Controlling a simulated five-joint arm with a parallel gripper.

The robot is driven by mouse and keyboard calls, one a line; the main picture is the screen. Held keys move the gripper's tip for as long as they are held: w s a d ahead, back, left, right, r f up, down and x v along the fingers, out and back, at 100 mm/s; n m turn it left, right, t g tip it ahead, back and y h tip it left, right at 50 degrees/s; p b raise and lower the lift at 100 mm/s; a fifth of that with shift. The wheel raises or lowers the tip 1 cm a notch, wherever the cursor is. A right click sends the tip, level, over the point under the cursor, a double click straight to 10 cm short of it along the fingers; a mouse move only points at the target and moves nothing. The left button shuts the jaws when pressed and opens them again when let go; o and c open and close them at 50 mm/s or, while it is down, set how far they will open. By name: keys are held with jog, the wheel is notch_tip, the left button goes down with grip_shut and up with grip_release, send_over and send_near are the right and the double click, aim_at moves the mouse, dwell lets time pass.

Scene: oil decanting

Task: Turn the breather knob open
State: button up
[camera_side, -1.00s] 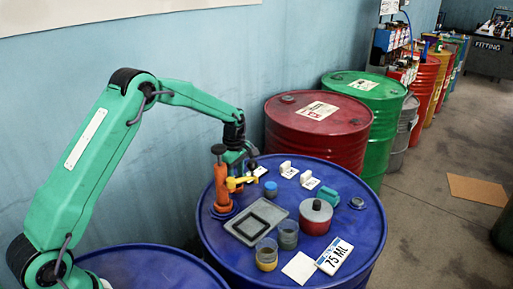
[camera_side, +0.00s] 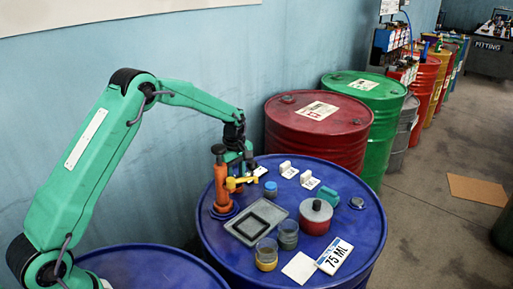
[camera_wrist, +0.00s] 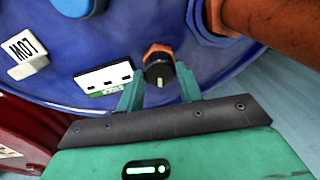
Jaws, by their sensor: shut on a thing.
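The breather knob (camera_wrist: 158,68) is a dark round cap with a pale pointer line, set by an orange fitting, in the wrist view. The pointer aims down towards my gripper's palm. My gripper (camera_wrist: 160,82) has its two green fingers on either side of the knob and is shut on it. In the side view my gripper (camera_side: 246,163) is at the far left part of the blue drum top (camera_side: 330,262), behind the orange hand pump (camera_side: 221,183). The knob is hidden there.
The pump's yellow spout (camera_side: 240,182) is close in front of my gripper. A grey tray (camera_side: 238,235), glass jars (camera_side: 288,235), a red pot (camera_side: 315,220) and a "75 ML" card (camera_side: 335,256) stand farther right. A "LOW" block (camera_wrist: 25,48) and a white plate (camera_wrist: 104,78) lie near the knob.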

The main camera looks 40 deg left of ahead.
aim_at(236, 177)
jog(key=o, duration=1)
jog(key=shift+r, duration=3.95)
